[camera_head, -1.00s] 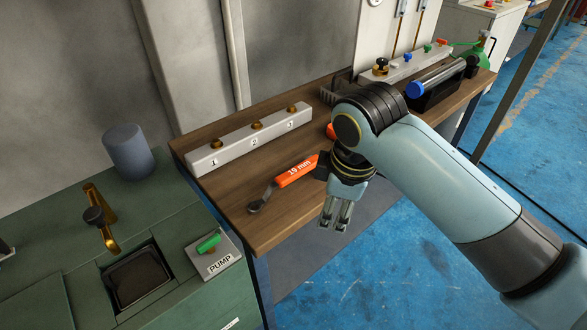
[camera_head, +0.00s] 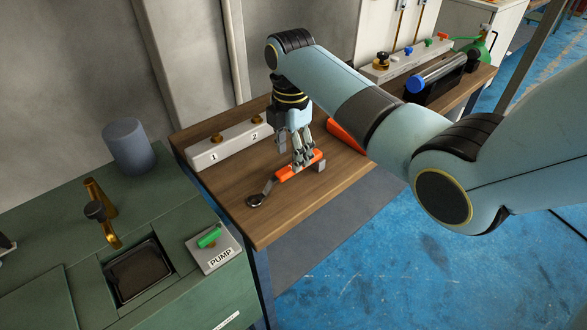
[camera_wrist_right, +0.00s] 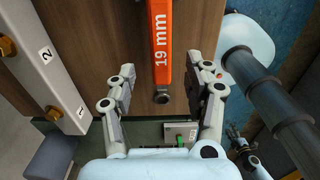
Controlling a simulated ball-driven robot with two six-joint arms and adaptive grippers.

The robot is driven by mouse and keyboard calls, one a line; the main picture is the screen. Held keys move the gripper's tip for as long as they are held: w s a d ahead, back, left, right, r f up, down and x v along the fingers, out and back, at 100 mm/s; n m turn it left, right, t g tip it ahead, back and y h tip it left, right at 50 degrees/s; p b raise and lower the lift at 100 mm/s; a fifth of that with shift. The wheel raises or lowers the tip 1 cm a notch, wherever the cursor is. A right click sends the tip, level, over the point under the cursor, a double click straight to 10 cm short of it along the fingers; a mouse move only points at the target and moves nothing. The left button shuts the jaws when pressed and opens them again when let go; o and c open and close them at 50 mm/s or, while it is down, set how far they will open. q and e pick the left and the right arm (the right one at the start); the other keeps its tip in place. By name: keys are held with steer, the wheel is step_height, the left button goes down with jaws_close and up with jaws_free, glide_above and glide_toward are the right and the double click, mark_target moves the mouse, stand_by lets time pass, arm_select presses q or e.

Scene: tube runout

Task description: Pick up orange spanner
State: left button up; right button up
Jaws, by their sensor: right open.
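The orange spanner (camera_head: 285,174) lies on the wooden bench, with its dark jaw end (camera_head: 256,200) toward the front left. Its orange handle (camera_wrist_right: 162,50) is marked 19 mm and also shows in the right wrist view. My right gripper (camera_head: 305,160) points down over the handle, and its fingers cover part of it in the head view. In the right wrist view the fingers (camera_wrist_right: 163,78) are spread, one on each side of the spanner, with gaps between. I cannot tell how high they are above the bench.
A pale block with numbered brass knobs (camera_head: 205,155) stands along the bench's back edge. Another orange object (camera_head: 346,135) is partly hidden behind my right arm. A green cabinet with a PUMP switch (camera_head: 213,245) is at the left. The front left of the bench (camera_head: 250,228) is clear.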

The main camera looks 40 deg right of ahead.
mark_target(286, 177)
step_height(286, 177, down, 5)
steer(key=shift+s+a+f, duration=0.1)
steer(key=shift+a+f, duration=0.05)
steer(key=shift+c, duration=0.4)
jaws_close()
